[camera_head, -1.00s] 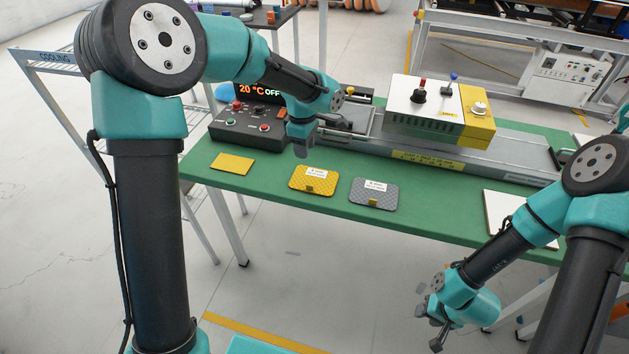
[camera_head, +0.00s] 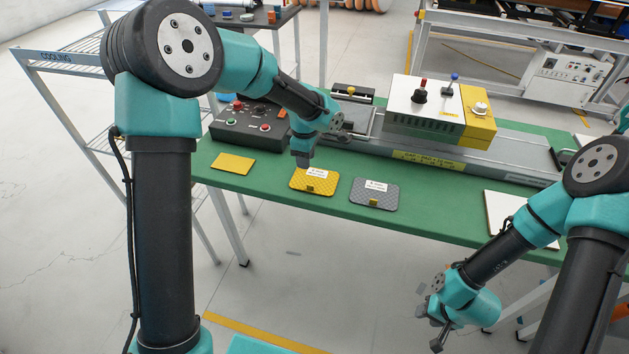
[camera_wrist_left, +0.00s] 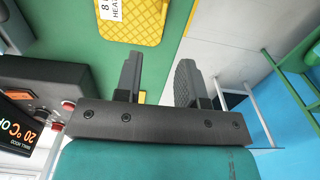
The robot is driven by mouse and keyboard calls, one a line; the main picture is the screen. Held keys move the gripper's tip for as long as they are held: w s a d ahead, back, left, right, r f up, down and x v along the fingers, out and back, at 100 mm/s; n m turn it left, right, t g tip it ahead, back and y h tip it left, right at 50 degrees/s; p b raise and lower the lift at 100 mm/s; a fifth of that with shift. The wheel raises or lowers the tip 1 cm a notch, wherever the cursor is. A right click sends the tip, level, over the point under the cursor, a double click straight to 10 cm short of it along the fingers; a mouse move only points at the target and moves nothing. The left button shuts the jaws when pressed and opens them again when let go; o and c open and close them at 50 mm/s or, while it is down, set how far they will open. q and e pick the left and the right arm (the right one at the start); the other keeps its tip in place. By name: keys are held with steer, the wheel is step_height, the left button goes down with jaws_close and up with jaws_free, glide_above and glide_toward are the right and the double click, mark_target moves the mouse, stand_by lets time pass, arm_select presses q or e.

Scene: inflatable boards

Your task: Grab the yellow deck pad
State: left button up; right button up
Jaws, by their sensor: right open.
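The yellow deck pad (camera_head: 309,186), a textured pad with a white label, lies flat on the green table (camera_head: 420,213). It also shows at the top of the left wrist view (camera_wrist_left: 146,22). My left gripper (camera_head: 302,161) is just above or beside the pad's far edge; I cannot tell if it touches. In the left wrist view its two fingers (camera_wrist_left: 158,82) are apart with nothing between them. My right gripper (camera_head: 429,318) is open and empty, low in front of the table.
A grey pad (camera_head: 374,200) lies right of the yellow one, and a plain yellow sheet (camera_head: 232,163) left of it. A black control box (camera_head: 245,128) and a grey rail machine (camera_head: 480,150) stand behind. A white panel (camera_head: 500,215) lies at right.

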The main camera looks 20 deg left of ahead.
arm_select(q)
glide_above(307, 189)
steer(key=f, duration=0.5)
steer(key=shift+w+a+f, duration=0.15)
steer(key=shift+w+f, duration=0.1)
steer(key=shift+w, duration=0.05)
steer(key=shift+s+f, duration=0.2)
steer(key=shift+f, duration=2.4)
steer(key=shift+c, duration=0.3)
jaws_close()
